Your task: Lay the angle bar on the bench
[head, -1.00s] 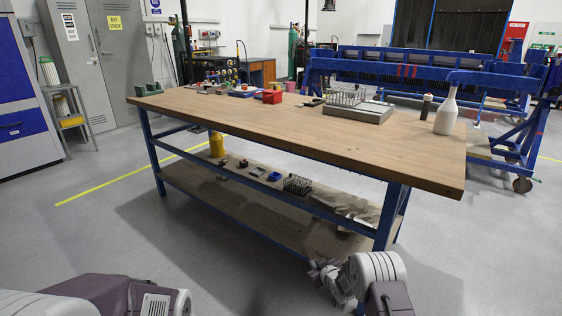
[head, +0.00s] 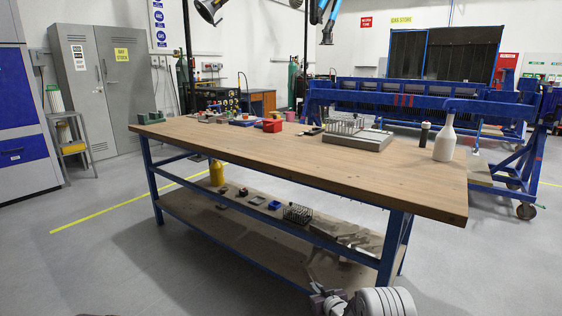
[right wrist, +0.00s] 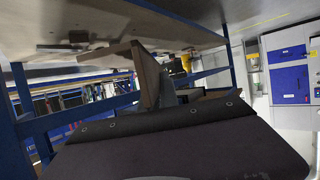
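A long greyish bar that looks like the angle bar (head: 343,243) lies on the lower shelf of the bench, near its right end. In the right wrist view, which appears upside down, an angled brown-grey piece (right wrist: 147,75) stands just ahead of the gripper; it is probably the same bar. The bench (head: 300,160) has a bare wooden top in front. My right gripper (head: 326,300) is low, at the bottom edge of the head view, in front of the shelf. Its fingers are too small and hidden to read. My left gripper is out of view.
The bench top carries a grey fixture (head: 357,138), a white bottle (head: 445,140), a dark cylinder (head: 424,136) and a red box (head: 272,126) along its far side. The front of the top is clear.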

